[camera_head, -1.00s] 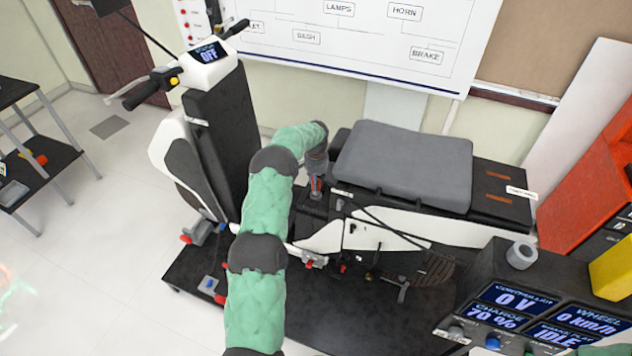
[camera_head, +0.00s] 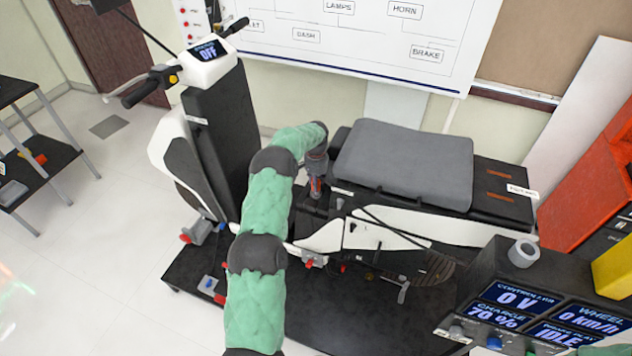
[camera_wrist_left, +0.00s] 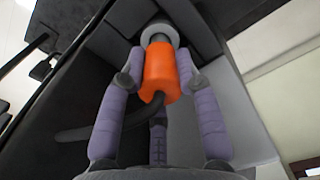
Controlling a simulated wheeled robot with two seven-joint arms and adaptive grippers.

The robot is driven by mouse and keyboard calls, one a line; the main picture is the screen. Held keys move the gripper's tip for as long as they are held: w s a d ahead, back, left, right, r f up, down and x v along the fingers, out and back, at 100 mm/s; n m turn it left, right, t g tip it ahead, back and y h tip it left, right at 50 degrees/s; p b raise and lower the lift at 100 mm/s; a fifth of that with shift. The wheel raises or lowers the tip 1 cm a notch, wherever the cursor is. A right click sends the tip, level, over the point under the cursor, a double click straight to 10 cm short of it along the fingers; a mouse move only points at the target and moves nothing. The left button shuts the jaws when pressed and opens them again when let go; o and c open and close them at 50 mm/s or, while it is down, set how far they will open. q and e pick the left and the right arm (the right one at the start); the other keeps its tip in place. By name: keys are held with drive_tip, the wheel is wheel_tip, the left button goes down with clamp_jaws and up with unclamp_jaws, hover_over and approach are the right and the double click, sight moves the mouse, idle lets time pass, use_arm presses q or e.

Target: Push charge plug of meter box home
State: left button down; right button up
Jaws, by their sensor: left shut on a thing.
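How deep the tip sits is hidden. A dark cable (camera_wrist_left: 103,131) curves away from the plug. In the head view my left gripper (camera_head: 316,188) points down beside the seat.
The scooter rig's grey seat (camera_head: 405,165) is right of my left gripper, and its black column (camera_head: 217,130) with handlebars is left. The black base plate (camera_head: 345,320) lies below. Orange and yellow boxes (camera_head: 590,185) (camera_head: 615,268) stand at far right.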

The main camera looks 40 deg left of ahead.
use_arm(q)
drive_tip(key=shift+f+b, duration=0.7)
drive_tip(key=shift+f, duration=0.4)
drive_tip(key=c, duration=0.9)
unclamp_jaws()
drive_tip(key=shift+o, duration=0.4)
drive_tip(key=shift+s, duration=0.1)
drive_tip(key=shift+d, duration=0.1)
wheel_tip(320, 180, up, 12)
drive_tip(key=shift+r, duration=0.2)
